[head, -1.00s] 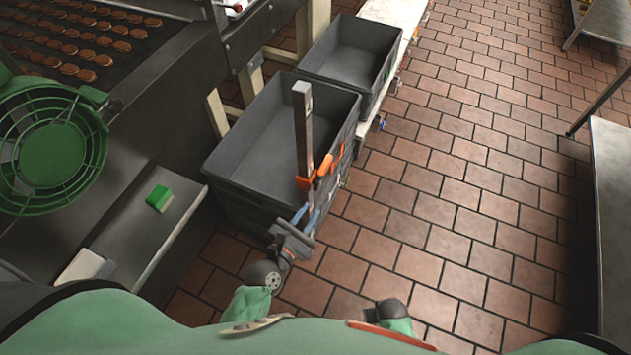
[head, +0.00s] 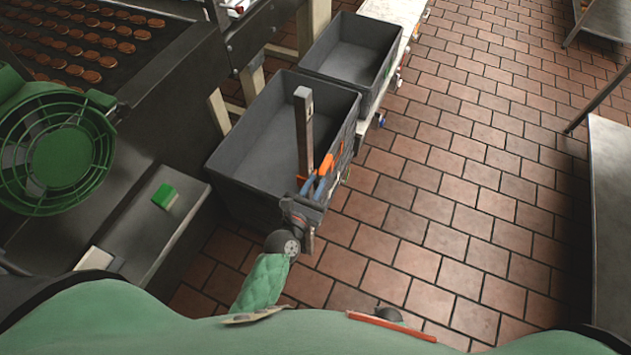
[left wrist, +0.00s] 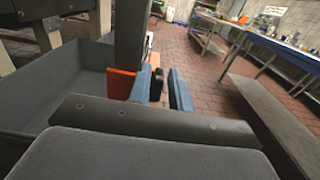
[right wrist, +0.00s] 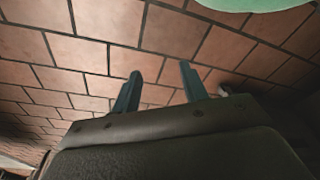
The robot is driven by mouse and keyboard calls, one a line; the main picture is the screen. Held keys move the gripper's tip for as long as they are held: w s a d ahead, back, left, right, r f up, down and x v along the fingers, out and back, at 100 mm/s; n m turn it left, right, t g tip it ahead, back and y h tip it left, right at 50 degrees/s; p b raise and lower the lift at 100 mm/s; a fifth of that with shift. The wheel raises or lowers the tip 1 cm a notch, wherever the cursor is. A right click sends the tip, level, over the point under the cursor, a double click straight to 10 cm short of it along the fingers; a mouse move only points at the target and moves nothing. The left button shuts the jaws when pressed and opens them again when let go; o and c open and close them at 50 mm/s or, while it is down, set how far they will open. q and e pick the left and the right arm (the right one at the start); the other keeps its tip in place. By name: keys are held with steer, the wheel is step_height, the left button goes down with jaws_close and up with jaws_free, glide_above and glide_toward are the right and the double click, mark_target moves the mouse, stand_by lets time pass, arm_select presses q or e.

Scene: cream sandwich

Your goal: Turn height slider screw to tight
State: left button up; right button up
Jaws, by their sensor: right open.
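A grey upright post (head: 304,125) stands at the near side of the large grey bin and carries an orange slider bracket (head: 325,166). In the left wrist view the post (left wrist: 129,45) and the orange bracket (left wrist: 119,83) are close ahead. A small dark knob-like part, probably the screw (left wrist: 157,80), shows between my left fingers. My left gripper (head: 317,187) is at the bracket, its blue fingers apart; it also shows in the left wrist view (left wrist: 161,88). I cannot tell whether a finger touches the knob. My right gripper (right wrist: 159,72) is open and empty above the tiled floor.
The large grey bin (head: 226,165) is just beyond my left gripper, with a second grey bin (head: 345,65) behind it. A steel ledge with a green sponge (head: 164,196) is at left. The tiled floor (head: 460,190) at right is clear.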

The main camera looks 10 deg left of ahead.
arm_select(q)
steer(key=shift+w, duration=0.2)
arm_select(e)
steer(key=shift+f, duration=0.2)
arm_select(q)
jaws_close()
arm_select(e)
steer(key=shift+d+r, duration=0.1)
arm_select(q)
steer(key=p, duration=0.2)
steer(key=g+p, duration=0.1)
steer(key=p, duration=0.2)
steer(key=shift+w+r, duration=0.15)
steer(key=shift+r, duration=0.15)
steer(key=shift+f+p, duration=0.1)
steer(key=shift+p, duration=0.3)
arm_select(e)
steer(key=s+d+f, duration=0.4)
steer(key=s+f, duration=0.3)
steer(key=s, duration=0.1)
steer(key=shift+f, duration=0.35)
